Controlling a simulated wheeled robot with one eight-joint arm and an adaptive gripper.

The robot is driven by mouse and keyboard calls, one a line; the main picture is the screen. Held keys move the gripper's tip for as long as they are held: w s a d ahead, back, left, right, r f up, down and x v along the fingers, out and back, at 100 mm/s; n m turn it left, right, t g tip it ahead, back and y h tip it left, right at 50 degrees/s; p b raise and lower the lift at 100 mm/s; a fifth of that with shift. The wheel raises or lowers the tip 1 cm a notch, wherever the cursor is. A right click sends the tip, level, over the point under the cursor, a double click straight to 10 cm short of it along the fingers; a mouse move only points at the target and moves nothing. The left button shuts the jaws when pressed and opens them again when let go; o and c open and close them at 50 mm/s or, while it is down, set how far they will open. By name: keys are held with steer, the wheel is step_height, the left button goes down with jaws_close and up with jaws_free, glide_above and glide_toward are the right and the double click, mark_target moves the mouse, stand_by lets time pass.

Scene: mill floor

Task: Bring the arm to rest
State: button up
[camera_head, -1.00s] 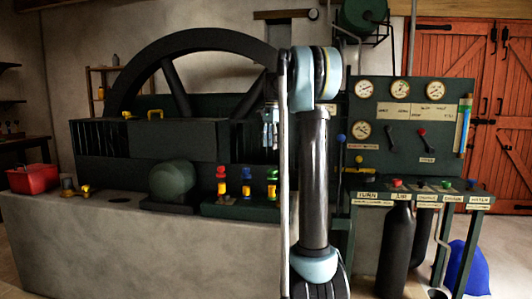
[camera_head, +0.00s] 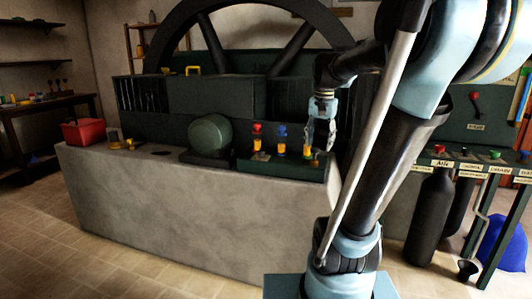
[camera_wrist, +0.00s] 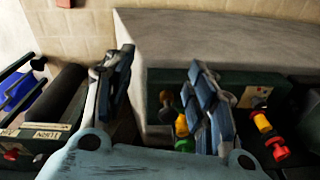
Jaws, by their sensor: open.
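My gripper (camera_head: 319,140) hangs pointing down in front of the machine, over the right end of the lever box. My arm rises in the right half of the head view and bends left to the gripper. A red-topped lever (camera_head: 257,138) and a blue-topped lever (camera_head: 282,140) stand left of it. Behind the gripper, a further lever is mostly hidden.
The stone block (camera_head: 180,225) carries the green machine, a rounded green housing (camera_head: 209,134) and a red box (camera_head: 84,131). Tiled floor is clear at front left.

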steer(key=s+f+n+t, duration=0.1)
steer(key=s+f+n, duration=0.5)
steer(key=s+f, duration=1.2)
step_height(320, 180, down, 2)
steer(key=shift+s, duration=0.25)
